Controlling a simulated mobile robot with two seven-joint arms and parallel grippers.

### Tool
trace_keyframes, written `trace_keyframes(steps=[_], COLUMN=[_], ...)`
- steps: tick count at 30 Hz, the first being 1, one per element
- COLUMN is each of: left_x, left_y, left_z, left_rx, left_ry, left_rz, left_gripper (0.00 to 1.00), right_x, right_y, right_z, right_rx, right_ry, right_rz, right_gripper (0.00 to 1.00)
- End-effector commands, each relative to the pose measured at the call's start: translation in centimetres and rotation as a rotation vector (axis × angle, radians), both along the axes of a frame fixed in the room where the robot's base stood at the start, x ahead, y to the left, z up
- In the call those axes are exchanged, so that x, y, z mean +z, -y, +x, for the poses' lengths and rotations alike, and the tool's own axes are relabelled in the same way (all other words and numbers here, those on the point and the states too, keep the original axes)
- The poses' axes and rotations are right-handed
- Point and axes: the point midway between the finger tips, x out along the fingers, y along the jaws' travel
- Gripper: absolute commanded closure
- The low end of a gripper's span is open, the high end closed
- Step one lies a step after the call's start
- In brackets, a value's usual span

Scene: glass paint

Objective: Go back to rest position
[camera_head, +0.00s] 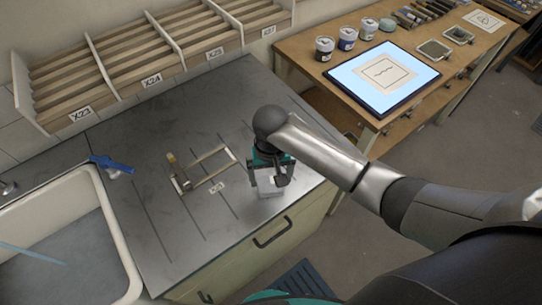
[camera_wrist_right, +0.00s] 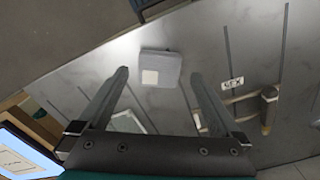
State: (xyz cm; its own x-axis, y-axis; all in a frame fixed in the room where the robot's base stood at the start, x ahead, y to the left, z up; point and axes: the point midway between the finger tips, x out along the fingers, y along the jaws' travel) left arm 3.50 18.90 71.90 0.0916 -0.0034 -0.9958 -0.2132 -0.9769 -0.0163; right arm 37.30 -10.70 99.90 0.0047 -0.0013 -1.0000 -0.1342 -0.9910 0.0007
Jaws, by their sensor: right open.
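My right gripper (camera_head: 270,188) is over the grey metal worktop in the head view, near its front right edge. Its two fingers show apart in the right wrist view (camera_wrist_right: 159,76). A small grey block with a pale square on it (camera_wrist_right: 161,67) lies on the worktop beyond the fingertips in that view, apart from them. A pale block also shows at the gripper in the head view, partly covered by the fingers. My left gripper is in neither view.
A metal frame with a wooden-ended part (camera_head: 207,168) lies on the worktop (camera_head: 190,232). Slatted racks (camera_head: 150,55) stand behind. A wooden table (camera_head: 300,50) right holds a lit panel (camera_head: 350,75) and jars.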

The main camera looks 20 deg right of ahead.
Motion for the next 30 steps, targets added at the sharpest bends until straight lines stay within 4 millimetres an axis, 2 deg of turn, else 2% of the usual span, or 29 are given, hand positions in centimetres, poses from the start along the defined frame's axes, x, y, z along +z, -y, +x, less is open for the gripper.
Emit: trace_keyframes(steps=[1, 6, 12, 18, 25, 30], left_x=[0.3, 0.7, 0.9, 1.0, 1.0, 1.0], left_y=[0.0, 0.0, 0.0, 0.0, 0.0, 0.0], left_z=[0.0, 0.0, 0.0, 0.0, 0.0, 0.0], left_rx=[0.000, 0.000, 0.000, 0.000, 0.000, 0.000], left_ry=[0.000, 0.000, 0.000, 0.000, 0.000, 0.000], left_rz=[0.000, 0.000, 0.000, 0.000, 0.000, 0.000], left_gripper=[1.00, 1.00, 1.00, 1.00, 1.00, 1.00], right_x=[1.4, 5.2, 8.1, 9.1, 9.1, 8.2], right_y=[0.0, 0.0, 0.0, 0.0, -0.1, -1.1], right_z=[0.1, 0.1, 0.0, 0.0, -0.1, -1.8], right_rx=[0.001, 0.001, 0.000, -0.001, 0.002, 0.054], right_ry=[0.004, 0.004, 0.002, 0.000, 0.000, 0.019], right_rz=[0.001, 0.001, 0.000, 0.000, 0.003, 0.047], right_gripper=[0.00, 0.00, 0.00, 0.00, 0.00, 0.00])
